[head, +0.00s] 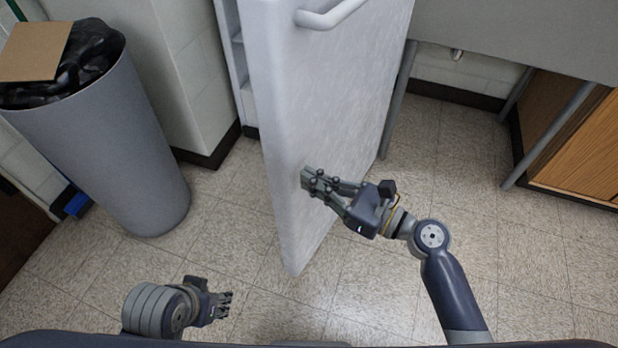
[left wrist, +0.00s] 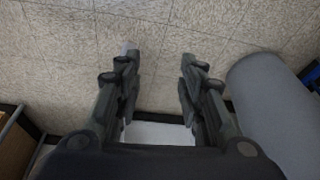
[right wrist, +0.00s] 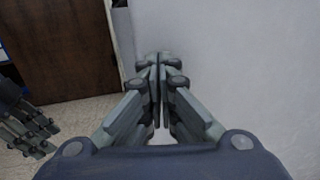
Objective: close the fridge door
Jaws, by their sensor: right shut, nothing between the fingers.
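The white fridge door (head: 335,90) stands open in the middle of the head view, its handle (head: 330,14) near the top. A strip of the fridge interior with shelves (head: 237,50) shows to the left of the door. My right gripper (head: 306,176) is shut and empty, with its fingertips at the door's outer face, low down and apparently touching it. In the right wrist view the door (right wrist: 235,60) fills the right side, beyond the shut fingers (right wrist: 157,62). My left gripper (head: 226,304) is low on the left, away from the door; its fingers (left wrist: 158,65) are apart and empty.
A grey bin (head: 105,140) with a black bag and cardboard (head: 35,50) stands at left. A grey table (head: 520,35) with thin legs and a wooden cabinet (head: 570,140) are at right. The tiled floor around the door is clear.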

